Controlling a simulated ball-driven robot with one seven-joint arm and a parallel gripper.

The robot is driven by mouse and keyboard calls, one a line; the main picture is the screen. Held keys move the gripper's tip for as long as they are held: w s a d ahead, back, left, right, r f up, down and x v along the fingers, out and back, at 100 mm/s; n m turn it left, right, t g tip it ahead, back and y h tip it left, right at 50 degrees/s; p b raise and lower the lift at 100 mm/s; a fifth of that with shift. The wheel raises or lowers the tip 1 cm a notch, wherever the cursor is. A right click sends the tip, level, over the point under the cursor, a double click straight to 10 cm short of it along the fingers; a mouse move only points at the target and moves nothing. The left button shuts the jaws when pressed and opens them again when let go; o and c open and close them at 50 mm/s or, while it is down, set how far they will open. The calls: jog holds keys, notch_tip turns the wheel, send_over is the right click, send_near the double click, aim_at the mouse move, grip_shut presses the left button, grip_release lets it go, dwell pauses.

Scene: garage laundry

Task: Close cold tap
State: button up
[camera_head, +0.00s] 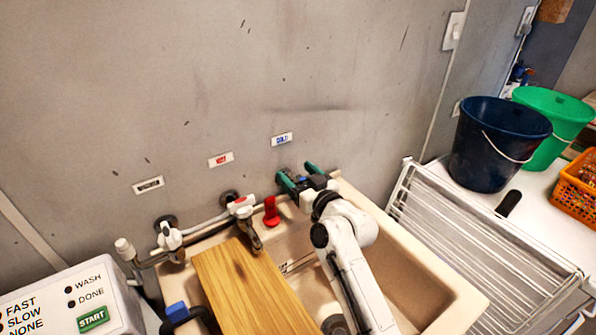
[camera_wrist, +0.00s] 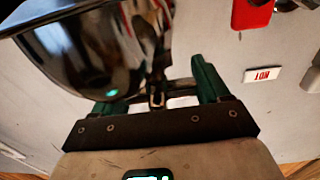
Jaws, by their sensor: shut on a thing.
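My gripper (camera_head: 305,180), with green fingers, is at the wall just below the blue COLD label (camera_head: 282,139). A small blue part of the cold tap (camera_head: 300,178) shows between the fingers; the rest of the tap is mostly hidden by my gripper. In the wrist view my gripper (camera_wrist: 158,90) has one green finger on each side of a small metallic part, and the jaws are shut on it. A large dark glossy shape covers the upper left there and hides part of the left finger. How far the tap is turned cannot be told.
The hot tap (camera_head: 240,206) and a red object (camera_head: 271,211) are left of my gripper. The sink (camera_head: 440,285) lies below, with a wooden board (camera_head: 238,285) across its left side. A drying rack (camera_head: 480,240) and a dark blue bucket (camera_head: 495,145) stand right.

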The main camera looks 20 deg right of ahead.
jog(key=o, duration=1)
jog(key=shift+c, duration=0.2)
jog(key=shift+s, duration=0.1)
jog(key=b+v, duration=0.2)
jog(key=v, duration=0.8)
jog(key=shift+s, duration=0.35)
